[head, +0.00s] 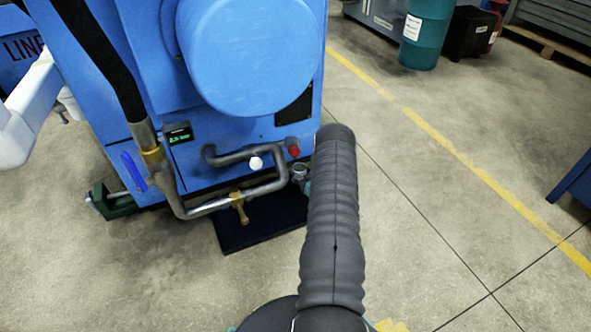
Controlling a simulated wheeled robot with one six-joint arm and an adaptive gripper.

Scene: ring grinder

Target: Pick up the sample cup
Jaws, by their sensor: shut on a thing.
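A dark ribbed arm link, which I take to be mine, rises from the bottom middle of the head view and covers the area behind it. A small grey round part with some teal (300,174) shows just left of this link, below a red tap. I cannot tell whether it belongs to my wrist or is a separate thing. I cannot make out my gripper's fingers; the link may hide them. I cannot make out the sample cup for certain either.
A blue machine (140,88) with a big round housing (250,55) stands close ahead. A teal drum (427,35) stands at the back.

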